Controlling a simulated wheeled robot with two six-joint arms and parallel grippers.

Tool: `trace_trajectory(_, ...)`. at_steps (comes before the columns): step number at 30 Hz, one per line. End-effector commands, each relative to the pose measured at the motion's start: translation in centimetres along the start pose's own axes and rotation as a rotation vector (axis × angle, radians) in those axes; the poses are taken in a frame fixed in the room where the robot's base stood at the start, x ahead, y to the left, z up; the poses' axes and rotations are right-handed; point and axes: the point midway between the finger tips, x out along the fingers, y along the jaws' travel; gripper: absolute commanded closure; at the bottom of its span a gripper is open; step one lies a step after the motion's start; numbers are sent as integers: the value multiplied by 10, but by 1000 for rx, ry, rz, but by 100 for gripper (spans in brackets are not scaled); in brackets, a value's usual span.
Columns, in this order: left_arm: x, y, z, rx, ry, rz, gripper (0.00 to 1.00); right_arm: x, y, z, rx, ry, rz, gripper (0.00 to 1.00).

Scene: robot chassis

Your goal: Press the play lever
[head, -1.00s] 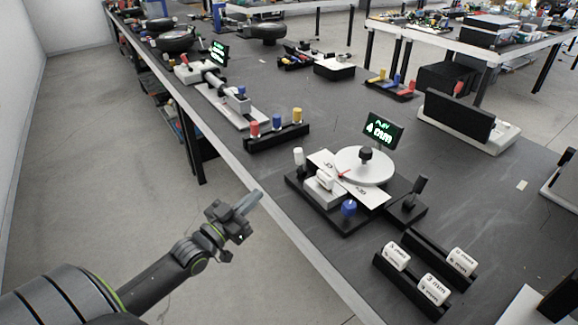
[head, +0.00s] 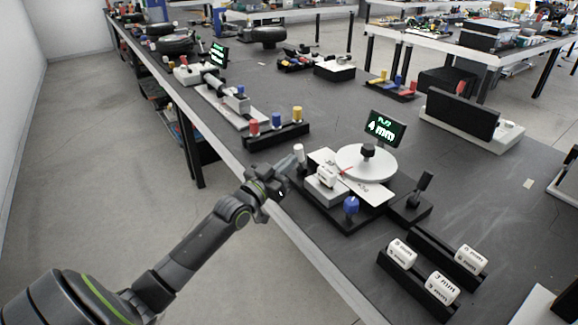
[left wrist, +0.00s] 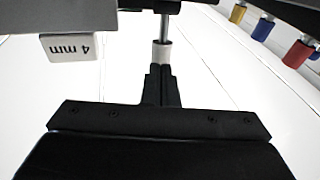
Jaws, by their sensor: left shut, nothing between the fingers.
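The black measuring device (head: 345,222) stands near the table's front edge. It carries a round white dial plate, a white knob (head: 299,153) at its left, a blue knob (head: 351,205) in front, and a black lever (head: 424,181) on a block at its right. Which one is the play lever is not marked. My left gripper (head: 289,163) is shut and empty, close beside the white knob. In the left wrist view, the white knob (left wrist: 162,54) on its metal stem lies just beyond the fingertips (left wrist: 160,80); contact cannot be told. My right gripper is not in view.
A display (head: 384,128) reading "4 mm" stands behind the dial. A white "4 mm" block (left wrist: 70,47) shows left of my fingers. Black racks with white cylinders (head: 442,288) lie at the front right. A rack of coloured pegs (head: 276,135) stands behind my gripper.

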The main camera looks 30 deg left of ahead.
Motion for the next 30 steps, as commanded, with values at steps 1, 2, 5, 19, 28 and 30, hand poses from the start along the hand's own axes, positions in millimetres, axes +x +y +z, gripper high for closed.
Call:
trace_trajectory(1,3,0,0,0,1,0,100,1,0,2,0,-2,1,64)
trace_trajectory(2,4,0,0,0,1,0,100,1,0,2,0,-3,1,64)
trace_trajectory(5,6,0,0,1,0,0,100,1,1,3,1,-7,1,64)
trace_trajectory(19,11,2,-8,13,-46,1,100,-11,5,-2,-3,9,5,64)
trace_trajectory(28,23,5,-14,58,-220,0,100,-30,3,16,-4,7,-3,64)
trace_trajectory(30,26,6,-14,66,-246,0,100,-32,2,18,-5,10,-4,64)
